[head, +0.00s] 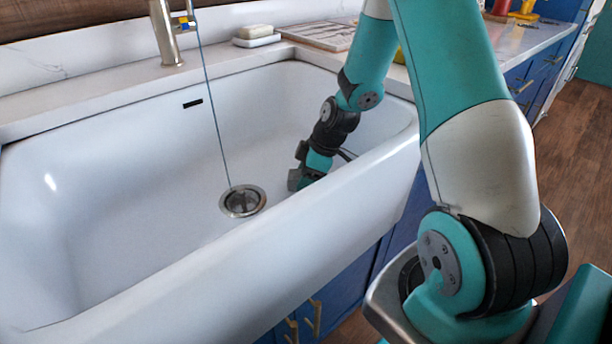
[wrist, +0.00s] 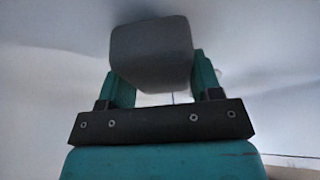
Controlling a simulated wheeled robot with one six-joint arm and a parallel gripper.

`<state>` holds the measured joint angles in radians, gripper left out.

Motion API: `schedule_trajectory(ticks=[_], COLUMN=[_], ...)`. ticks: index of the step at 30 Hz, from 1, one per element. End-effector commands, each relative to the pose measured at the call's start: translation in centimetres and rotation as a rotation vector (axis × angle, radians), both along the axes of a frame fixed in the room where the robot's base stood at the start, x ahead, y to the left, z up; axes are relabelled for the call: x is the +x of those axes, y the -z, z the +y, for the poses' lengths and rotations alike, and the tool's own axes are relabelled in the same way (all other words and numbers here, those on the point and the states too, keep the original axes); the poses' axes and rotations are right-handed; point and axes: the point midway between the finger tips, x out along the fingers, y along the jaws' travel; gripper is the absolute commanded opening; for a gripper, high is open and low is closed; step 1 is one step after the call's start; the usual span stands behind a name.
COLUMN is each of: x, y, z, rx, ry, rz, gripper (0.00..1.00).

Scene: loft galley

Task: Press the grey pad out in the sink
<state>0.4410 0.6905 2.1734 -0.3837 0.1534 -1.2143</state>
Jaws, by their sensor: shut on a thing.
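The grey pad (wrist: 152,52) shows large in the wrist view, held between the two fingers of my gripper (wrist: 160,78). The white sink (head: 110,190) fills the left and middle of the head view. In the head view my gripper (head: 298,180) is low inside the sink, to the right of the round metal drain (head: 243,201). The pad is hard to make out there, mostly hidden by the gripper. Whether the pad touches the sink floor cannot be told.
A thin stream runs from the metal faucet (head: 166,35) down to the drain. A soap bar on a dish (head: 256,36) and a rack-like board (head: 322,34) lie on the counter behind the sink. The sink's front wall (head: 270,265) stands between my base and the basin.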

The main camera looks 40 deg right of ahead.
Motion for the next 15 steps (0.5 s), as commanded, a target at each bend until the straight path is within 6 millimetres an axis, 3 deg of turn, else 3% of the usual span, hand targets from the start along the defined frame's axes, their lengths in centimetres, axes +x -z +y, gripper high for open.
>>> schedule_trajectory(ticks=[15], x=[0.0], y=[0.56], z=[0.0], rx=[0.0], ry=[0.0], rz=[0.0], gripper=[0.4])
